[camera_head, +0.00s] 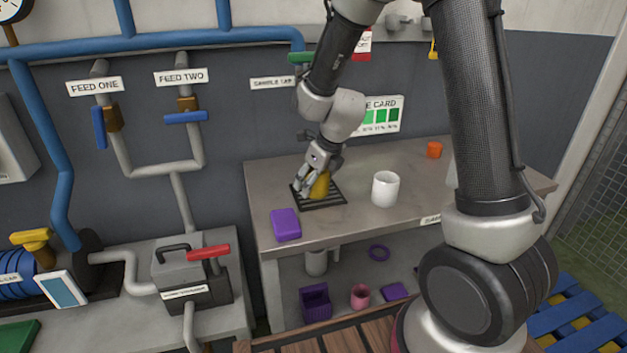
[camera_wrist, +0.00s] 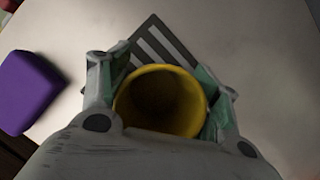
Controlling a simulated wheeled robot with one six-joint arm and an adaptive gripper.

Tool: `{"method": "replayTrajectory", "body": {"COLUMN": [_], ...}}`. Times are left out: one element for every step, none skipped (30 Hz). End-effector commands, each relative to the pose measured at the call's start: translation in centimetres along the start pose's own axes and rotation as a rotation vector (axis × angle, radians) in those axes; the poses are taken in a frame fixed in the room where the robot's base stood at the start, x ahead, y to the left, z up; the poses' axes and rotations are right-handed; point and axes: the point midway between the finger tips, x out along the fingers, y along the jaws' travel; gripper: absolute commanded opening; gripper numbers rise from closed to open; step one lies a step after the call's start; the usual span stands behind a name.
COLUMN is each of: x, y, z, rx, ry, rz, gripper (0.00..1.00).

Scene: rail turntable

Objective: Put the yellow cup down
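The yellow cup (camera_head: 320,186) is between the fingers of my gripper (camera_head: 311,184), at the black slatted grate on the left part of the table. In the wrist view I look into the open mouth of the yellow cup (camera_wrist: 161,101), with a finger against each side. My gripper (camera_wrist: 160,98) is shut on it. The grate (camera_head: 326,202) lies below the cup, and part of it also shows beyond the cup in the wrist view (camera_wrist: 160,42). Whether the cup's base touches the grate is hidden.
A purple block (camera_head: 285,224) lies left of the grate, near the table's front edge. A white mug (camera_head: 385,189) stands to the right. A small orange cup (camera_head: 434,150) is farther back. The grey table (camera_head: 345,226) is clear between them. Several items sit on the shelf below.

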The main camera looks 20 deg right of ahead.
Motion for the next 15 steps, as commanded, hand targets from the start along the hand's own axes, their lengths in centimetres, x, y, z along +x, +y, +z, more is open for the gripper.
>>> {"method": "replayTrajectory", "body": {"x": [0.0,0.0,0.0,0.0,0.0,0.0,0.0,0.0,0.0,0.0,-0.1,-0.2,-0.3,-0.6,-1.1], "y": [0.0,0.0,0.0,0.0,0.0,0.0,0.0,0.0,0.0,0.0,0.0,0.0,0.0,0.0,0.0], "z": [0.0,0.0,0.0,0.0,0.0,0.0,0.0,0.0,0.0,0.0,0.1,0.1,0.2,0.2,0.2], "rx": [0.0,0.0,-0.001,-0.001,-0.001,-0.001,-0.001,-0.001,-0.001,-0.001,-0.001,-0.002,-0.003,-0.003,-0.002], "ry": [-0.001,-0.001,-0.001,-0.001,-0.001,-0.001,-0.001,-0.001,-0.001,-0.001,-0.001,-0.001,-0.002,-0.003,-0.004], "rz": [0.0,0.0,0.0,0.0,0.0,0.0,0.0,0.0,0.0,0.0,0.0,-0.001,-0.001,-0.001,-0.001], "gripper": [0.77,0.79,0.79,0.79,0.79,0.79,0.79,0.79,0.79,0.79,0.79,0.79,0.79,0.79,0.79]}}
